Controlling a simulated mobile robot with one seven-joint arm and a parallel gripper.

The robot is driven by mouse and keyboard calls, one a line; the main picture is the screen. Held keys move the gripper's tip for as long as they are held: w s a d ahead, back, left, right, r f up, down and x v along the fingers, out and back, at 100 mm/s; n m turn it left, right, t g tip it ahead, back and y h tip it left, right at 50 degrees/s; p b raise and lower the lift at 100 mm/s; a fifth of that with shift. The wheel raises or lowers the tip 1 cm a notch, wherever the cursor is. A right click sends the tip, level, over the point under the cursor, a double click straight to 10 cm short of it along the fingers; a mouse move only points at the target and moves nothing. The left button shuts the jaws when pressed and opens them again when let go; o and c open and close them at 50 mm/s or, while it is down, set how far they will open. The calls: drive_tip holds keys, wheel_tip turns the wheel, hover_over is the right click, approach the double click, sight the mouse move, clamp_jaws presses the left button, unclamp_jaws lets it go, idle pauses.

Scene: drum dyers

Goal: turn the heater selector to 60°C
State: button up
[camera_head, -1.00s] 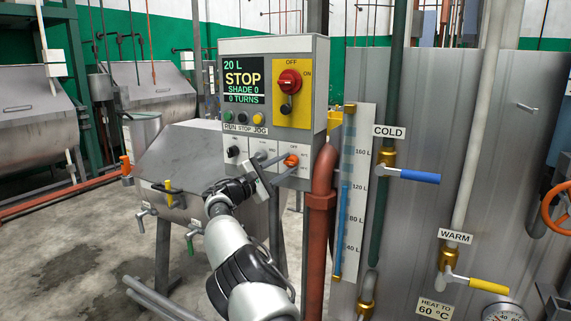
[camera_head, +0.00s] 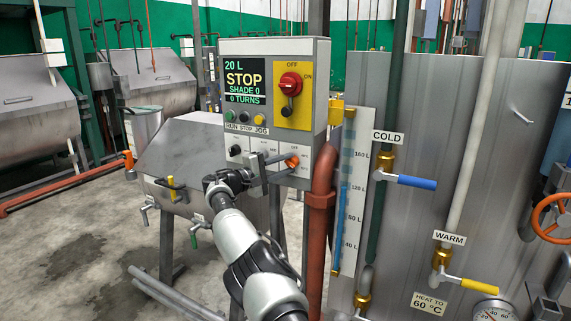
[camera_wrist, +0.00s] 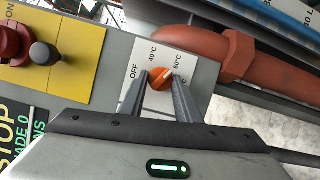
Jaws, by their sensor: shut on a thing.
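The heater selector is an orange knob (camera_head: 291,161) on a white plate at the lower right of the control box. It also shows in the wrist view (camera_wrist: 160,80), with labels OFF, 40°C and 60°C around it. A pale mark on the knob appears to point toward the 60°C label (camera_wrist: 178,60). My gripper (camera_wrist: 161,85) is shut on the knob, one finger on each side. In the head view my gripper (camera_head: 275,166) reaches the knob from the left, and its fingertips are partly hard to make out.
Above the selector are a red rotary switch (camera_head: 290,83) on a yellow plate and a display (camera_head: 245,81) reading STOP. A black knob (camera_head: 235,150) sits left of the selector. A thick red-brown pipe (camera_head: 321,190) stands close on the right, before the level gauge (camera_head: 347,200).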

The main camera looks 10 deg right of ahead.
drive_tip(key=shift+f, duration=0.1)
drive_tip(key=o, duration=1)
drive_tip(key=shift+o, duration=0.2)
drive_tip(key=shift+s+a+b, duration=0.2)
drive_tip(key=shift+a+b, duration=0.1)
drive_tip(key=shift+a, duration=0.15)
drive_tip(key=v, duration=1.6)
drive_tip(key=shift+s+b, duration=0.2)
drive_tip(key=shift+b, duration=0.2)
drive_tip(key=shift+a, duration=0.1)
